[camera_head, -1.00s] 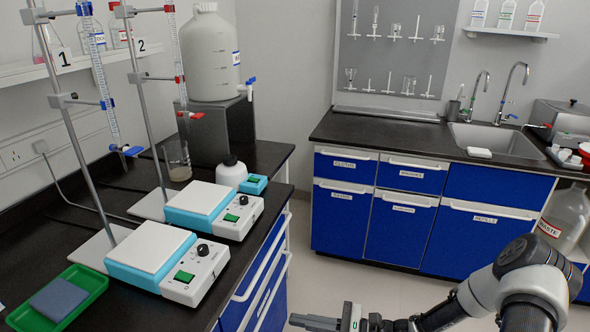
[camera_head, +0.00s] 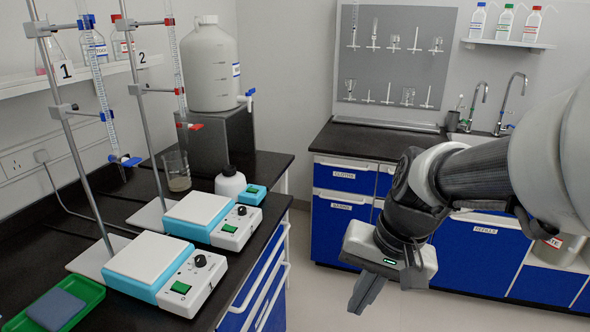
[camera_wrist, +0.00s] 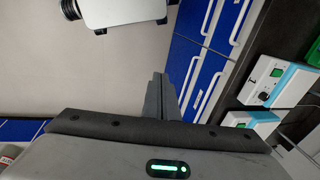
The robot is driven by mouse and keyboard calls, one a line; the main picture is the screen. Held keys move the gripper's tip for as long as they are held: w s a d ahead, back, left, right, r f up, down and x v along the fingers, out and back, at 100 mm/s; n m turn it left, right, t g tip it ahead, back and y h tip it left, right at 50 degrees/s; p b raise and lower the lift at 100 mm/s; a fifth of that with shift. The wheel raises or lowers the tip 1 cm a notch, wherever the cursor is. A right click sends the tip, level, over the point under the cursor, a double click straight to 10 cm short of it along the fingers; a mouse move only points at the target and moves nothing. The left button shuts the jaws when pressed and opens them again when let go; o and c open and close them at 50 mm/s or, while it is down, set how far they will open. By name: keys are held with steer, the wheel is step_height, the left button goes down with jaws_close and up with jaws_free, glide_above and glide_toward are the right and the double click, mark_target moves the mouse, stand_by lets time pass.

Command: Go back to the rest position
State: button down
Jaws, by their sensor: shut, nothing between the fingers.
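My gripper (camera_head: 366,294) hangs from my arm in the right half of the head view, over the floor between the left bench and the back bench. Its fingers point down and are shut together with nothing between them. In the wrist view my gripper (camera_wrist: 157,95) shows its shut fingers in front of the pale floor, with blue drawers to the right. It touches nothing.
The left bench (camera_head: 115,315) carries two stirrer hotplates (camera_head: 150,257), burette stands, a beaker (camera_head: 177,171), a green tray (camera_head: 88,296) and a large white carboy (camera_head: 207,65). Blue cabinets (camera_head: 340,215) stand at the back. The floor (camera_head: 318,290) between is clear.

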steer(key=s+d+r+n+t+h, duration=0.2)
steer(key=s+r+n+t, duration=0.15)
steer(key=s+r, duration=0.3)
step_height(320, 180, up, 21)
steer(key=p, duration=2)
steer(key=shift+w+d+t, duration=0.2)
steer(key=shift+w+t, duration=0.15)
steer(key=shift+w, duration=0.05)
steer(key=shift+m, duration=0.25)
steer(key=shift+a, duration=0.15)
